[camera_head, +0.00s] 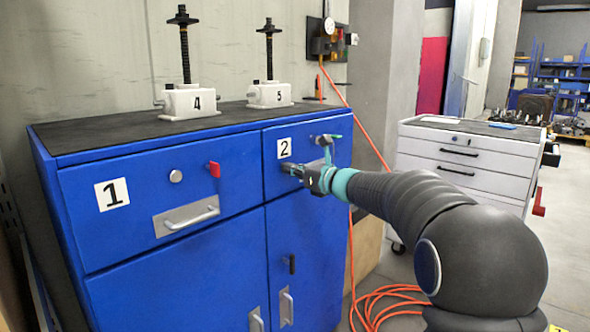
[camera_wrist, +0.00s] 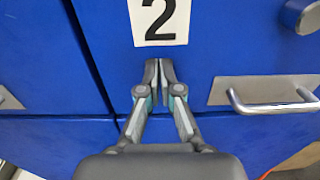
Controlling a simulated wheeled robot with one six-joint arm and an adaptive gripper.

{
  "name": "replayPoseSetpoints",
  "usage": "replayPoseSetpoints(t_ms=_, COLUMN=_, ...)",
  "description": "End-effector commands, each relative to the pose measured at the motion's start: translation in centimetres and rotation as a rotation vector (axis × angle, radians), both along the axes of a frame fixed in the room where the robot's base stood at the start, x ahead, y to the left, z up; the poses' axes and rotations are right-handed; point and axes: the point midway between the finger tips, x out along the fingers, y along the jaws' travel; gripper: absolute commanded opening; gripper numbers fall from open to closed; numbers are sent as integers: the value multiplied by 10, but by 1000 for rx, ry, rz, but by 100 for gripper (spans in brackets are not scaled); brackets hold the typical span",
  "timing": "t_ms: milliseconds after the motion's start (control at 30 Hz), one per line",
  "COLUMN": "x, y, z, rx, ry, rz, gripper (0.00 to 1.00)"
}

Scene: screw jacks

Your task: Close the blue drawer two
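The blue drawer two (camera_head: 307,142) is at the upper right of the blue cabinet. It carries a white label with a black 2 (camera_head: 284,148). Its front looks about level with drawer one, but I cannot tell whether a small gap remains. My gripper (camera_head: 288,169) is at the drawer front, just below the label. In the wrist view the drawer front (camera_wrist: 215,50) fills the middle, and my gripper's fingers (camera_wrist: 158,72) are together, with nothing between them. I cannot tell whether the tips touch the front.
Screw jacks 4 (camera_head: 190,101) and 5 (camera_head: 269,94) stand on the cabinet top. An orange hose (camera_head: 385,292) lies on the floor. A white drawer cabinet (camera_head: 460,160) stands right.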

Motion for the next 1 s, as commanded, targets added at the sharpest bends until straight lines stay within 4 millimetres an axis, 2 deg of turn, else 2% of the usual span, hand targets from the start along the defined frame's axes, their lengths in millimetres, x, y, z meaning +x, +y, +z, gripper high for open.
replayPoseSetpoints(t_ms=467, x=-2, y=3, z=5, rx=7, ry=-6, rz=5, gripper=0)
replayPoseSetpoints(t_ms=567, x=-8, y=-6, z=4, rx=6, ry=-6, rz=4, gripper=0)
replayPoseSetpoints(t_ms=733, x=-22, y=-33, z=2, rx=4, ry=-5, rz=0, gripper=0)
replayPoseSetpoints(t_ms=1000, x=-58, y=-78, z=2, rx=2, ry=-3, rz=1, gripper=0)
